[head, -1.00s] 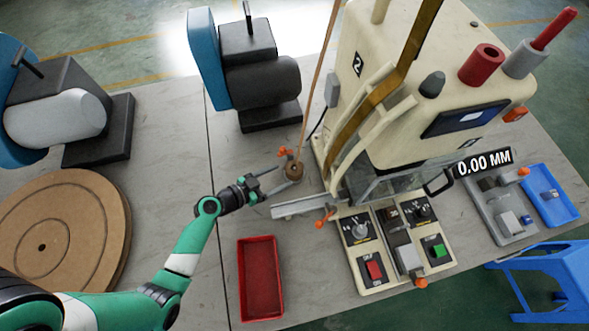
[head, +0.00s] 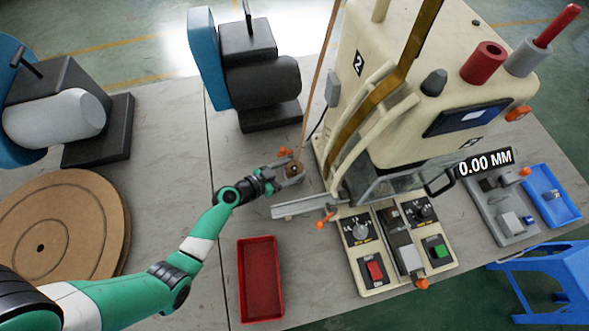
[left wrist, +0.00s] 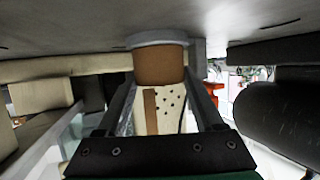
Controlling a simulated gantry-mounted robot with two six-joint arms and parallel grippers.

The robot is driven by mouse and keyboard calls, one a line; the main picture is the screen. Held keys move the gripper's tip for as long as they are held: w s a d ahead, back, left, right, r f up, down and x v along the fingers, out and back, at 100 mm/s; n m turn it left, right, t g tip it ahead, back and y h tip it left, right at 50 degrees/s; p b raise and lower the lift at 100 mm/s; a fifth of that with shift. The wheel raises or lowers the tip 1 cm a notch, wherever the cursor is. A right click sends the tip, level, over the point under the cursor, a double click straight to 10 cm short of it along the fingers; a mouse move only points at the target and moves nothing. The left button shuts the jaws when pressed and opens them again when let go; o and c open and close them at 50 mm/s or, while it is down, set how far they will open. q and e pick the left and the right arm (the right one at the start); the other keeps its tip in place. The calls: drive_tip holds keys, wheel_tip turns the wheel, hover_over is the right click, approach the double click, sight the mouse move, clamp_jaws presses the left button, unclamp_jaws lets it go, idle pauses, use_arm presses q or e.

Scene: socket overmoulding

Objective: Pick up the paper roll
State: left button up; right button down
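In the left wrist view the brown roll (left wrist: 160,66) has a pale flange and sits between the tips of my left gripper (left wrist: 160,85), one finger on each side. I cannot tell for sure whether the fingers touch it. My right gripper is out of view.
The beige machine (head: 440,95) stands close to the right of the roll, with a metal rail (head: 297,207) in front. A red tray (head: 260,280) lies nearer, and a black and blue motor unit (head: 262,82) stands behind.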

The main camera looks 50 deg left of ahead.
sight(290, 172)
use_arm(q)
drive_tip(key=shift+c, duration=0.8)
drive_tip(key=shift+r, duration=0.15)
drive_tip(key=shift+r+p, duration=0.25)
drive_tip(key=shift+p, duration=0.05)
drive_tip(key=r+p, duration=0.3)
drive_tip(key=r, duration=0.1)
drive_tip(key=shift+s+d, duration=0.1)
drive_tip(key=shift+s, duration=0.25)
drive_tip(key=s+d+r+p, duration=0.4)
drive_tip(key=s+r+p, duration=0.2)
drive_tip(key=s, duration=0.6)
wheel_tip(290, 172, up, 2)
drive_tip(key=shift+s+r, duration=0.15)
drive_tip(key=shift+s, duration=0.2)
